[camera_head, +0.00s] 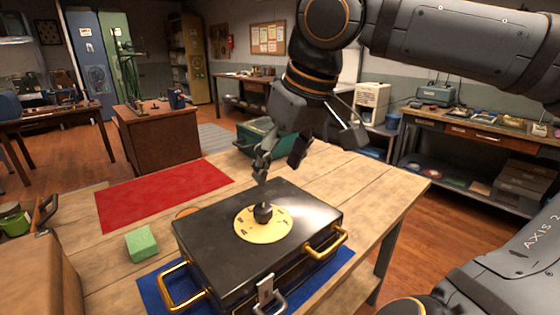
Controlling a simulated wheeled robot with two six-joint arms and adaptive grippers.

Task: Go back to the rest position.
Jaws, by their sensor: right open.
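My right gripper (279,164) hangs above the back part of a black case with its fingers apart and nothing between them. My right arm comes in from the upper right. The black case (205,243) lies shut on the wooden table. On its lid is a round yellow dial (247,231) with dark marks and a black knob (263,213) in the middle. The case has gold handles (327,244) at its sides and a metal latch (266,290) at the front. My left gripper is not in view.
A blue mat (151,287) lies under the case. A green block (141,244) and a red mat (165,194) lie on the table's left part. A teal box (262,134) stands at the back. The table's right side (385,190) is clear.

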